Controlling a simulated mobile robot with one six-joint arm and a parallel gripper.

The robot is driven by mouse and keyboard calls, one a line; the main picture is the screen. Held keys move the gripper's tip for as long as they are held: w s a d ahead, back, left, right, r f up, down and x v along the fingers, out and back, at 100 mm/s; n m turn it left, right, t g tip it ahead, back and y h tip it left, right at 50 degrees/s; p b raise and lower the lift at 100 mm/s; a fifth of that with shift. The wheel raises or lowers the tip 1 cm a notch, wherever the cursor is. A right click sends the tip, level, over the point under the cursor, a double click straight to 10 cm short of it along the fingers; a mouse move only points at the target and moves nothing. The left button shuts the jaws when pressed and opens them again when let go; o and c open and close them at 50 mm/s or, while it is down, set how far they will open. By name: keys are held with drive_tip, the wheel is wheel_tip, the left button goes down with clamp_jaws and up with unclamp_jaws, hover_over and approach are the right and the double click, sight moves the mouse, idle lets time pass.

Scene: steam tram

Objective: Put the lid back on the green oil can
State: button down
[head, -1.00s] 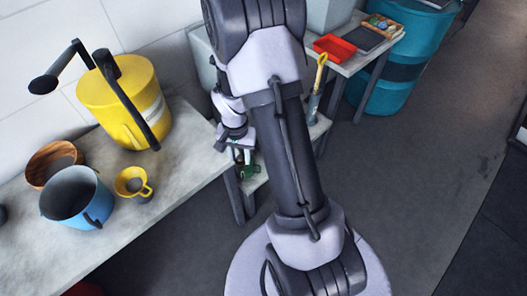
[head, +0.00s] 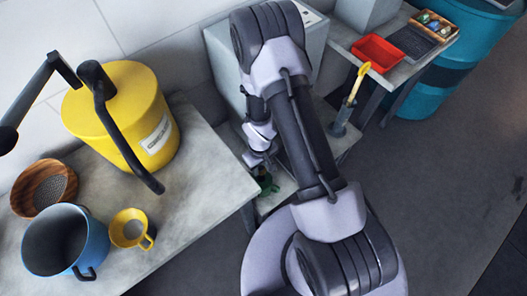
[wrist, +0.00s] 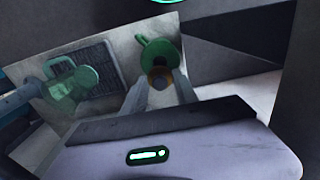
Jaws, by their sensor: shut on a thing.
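In the wrist view, my gripper (wrist: 161,88) is shut on a small round brownish piece with a dark middle, which looks like the lid (wrist: 160,75). The green oil can (wrist: 163,48), with a looped handle at its left, is just beyond the fingertips. The lid overlaps the can in this view, so I cannot tell whether they touch. In the head view, the can (head: 265,181) is a small dark green shape on a low pale surface, just below my gripper (head: 257,162). My wrist hides the fingertips and lid there.
A pale green object (wrist: 70,88) lies left of the can in the wrist view, by a dark grid (wrist: 106,65). A yellow-handled tool (head: 352,92) stands right of my arm.

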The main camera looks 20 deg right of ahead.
drive_tip(key=shift+w+f, duration=0.1)
drive_tip(key=shift+f, duration=0.25)
drive_tip(key=shift+s+f+b, duration=0.2)
drive_tip(key=shift+f+b, duration=0.25)
drive_tip(key=shift+b, duration=0.25)
wheel_tip(320, 180, down, 5)
drive_tip(key=b, duration=0.4)
drive_tip(key=shift+b, duration=0.4)
drive_tip(key=shift+f+b, duration=0.55)
drive_tip(key=shift+b, duration=0.05)
idle(0.4)
drive_tip(key=c, duration=0.9)
unclamp_jaws()
drive_tip(key=o, duration=0.5)
